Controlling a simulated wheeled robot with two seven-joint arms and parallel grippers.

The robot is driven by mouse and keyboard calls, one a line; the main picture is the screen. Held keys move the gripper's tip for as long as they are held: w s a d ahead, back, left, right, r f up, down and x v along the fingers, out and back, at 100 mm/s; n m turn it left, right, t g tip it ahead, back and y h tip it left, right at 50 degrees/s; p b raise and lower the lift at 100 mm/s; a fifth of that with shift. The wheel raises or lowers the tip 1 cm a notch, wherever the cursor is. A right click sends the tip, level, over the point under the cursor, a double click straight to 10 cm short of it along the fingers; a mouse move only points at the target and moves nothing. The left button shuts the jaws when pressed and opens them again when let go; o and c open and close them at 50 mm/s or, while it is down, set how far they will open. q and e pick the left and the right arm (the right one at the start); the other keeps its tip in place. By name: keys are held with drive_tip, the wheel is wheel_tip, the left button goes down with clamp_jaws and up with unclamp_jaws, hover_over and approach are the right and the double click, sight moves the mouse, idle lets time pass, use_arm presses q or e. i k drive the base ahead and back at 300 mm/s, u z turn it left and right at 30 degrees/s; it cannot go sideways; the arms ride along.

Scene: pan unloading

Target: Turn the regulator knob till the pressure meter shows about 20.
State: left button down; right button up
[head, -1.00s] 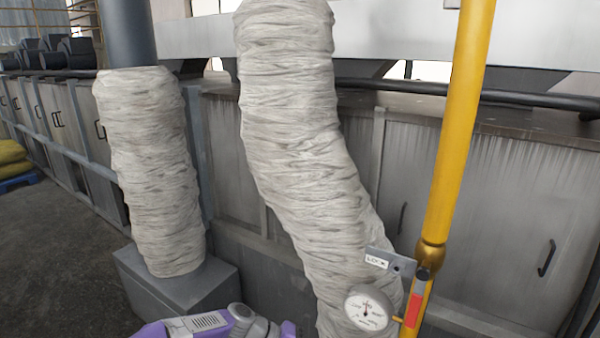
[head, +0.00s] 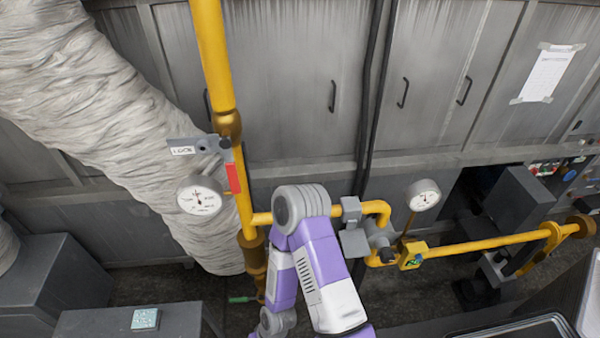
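A round white pressure meter (head: 424,195) stands above the right part of the yellow pipe; its reading is too small to tell. Below it, on the pipe, is a small dark knob (head: 386,255) beside a yellow fitting (head: 412,258); I cannot tell for sure which is the regulator knob. A second white meter (head: 200,195) is on the upright yellow pipe at left, its needle pointing roughly up. A purple and grey arm of mine stands in the lower middle, in front of the pipe and left of the knob. Neither gripper shows.
A red lever (head: 233,178) and a grey lock plate (head: 195,146) are on the upright pipe (head: 213,60). A large wrapped duct (head: 100,110) fills the upper left. A grey table (head: 90,322) holds a small teal object (head: 145,319). Grey cabinets (head: 290,70) line the back.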

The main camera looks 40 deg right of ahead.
sight(386, 255)
drive_tip(key=u, duration=0.3)
drive_tip(key=k, duration=0.1)
drive_tip(key=z, duration=2.4)
